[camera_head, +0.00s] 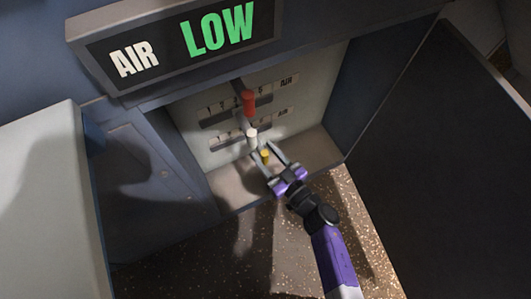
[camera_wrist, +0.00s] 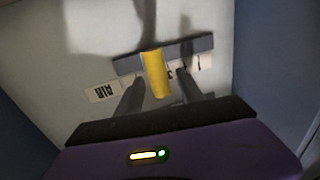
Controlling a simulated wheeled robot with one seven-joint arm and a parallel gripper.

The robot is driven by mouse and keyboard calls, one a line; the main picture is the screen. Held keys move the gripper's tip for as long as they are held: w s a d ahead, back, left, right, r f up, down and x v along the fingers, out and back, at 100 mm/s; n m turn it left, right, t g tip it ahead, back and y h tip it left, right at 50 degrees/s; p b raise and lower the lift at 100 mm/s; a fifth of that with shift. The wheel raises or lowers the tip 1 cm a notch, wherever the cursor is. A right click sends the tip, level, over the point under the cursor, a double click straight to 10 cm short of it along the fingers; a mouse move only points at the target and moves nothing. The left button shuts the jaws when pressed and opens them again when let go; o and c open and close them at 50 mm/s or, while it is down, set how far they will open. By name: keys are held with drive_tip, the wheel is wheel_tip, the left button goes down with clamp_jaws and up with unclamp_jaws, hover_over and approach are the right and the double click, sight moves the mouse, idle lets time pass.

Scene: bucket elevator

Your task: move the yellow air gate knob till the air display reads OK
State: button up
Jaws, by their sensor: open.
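The air display (camera_head: 170,45) at the top of the head view reads AIR LOW, with LOW in green. The yellow knob (camera_head: 265,156) sits low inside the open cabinet bay, below a white knob (camera_head: 252,138) and a red knob (camera_head: 248,102). My gripper (camera_head: 268,156) is open, its two fingers reaching in around the yellow knob. In the wrist view the yellow knob (camera_wrist: 155,74) stands out from a dark slot between my fingers (camera_wrist: 156,85), with gaps at both sides. An AIR label (camera_wrist: 103,92) shows beside the slot, upside down.
Slotted scale plates (camera_head: 215,118) with marks and AIR labels (camera_head: 287,82) lie on the pale back panel. A pale block (camera_head: 45,205) stands at the left and a dark panel (camera_head: 450,150) at the right. Speckled floor (camera_head: 300,240) is open between them.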

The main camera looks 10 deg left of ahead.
drive_tip(key=shift+s+d, duration=0.1)
drive_tip(key=shift+s+d+r+p, duration=0.1)
drive_tip(key=shift+s+d+p, duration=0.15)
drive_tip(key=shift+p, duration=0.1)
drive_tip(key=p+v, duration=0.3)
drive_tip(key=v, duration=0.4)
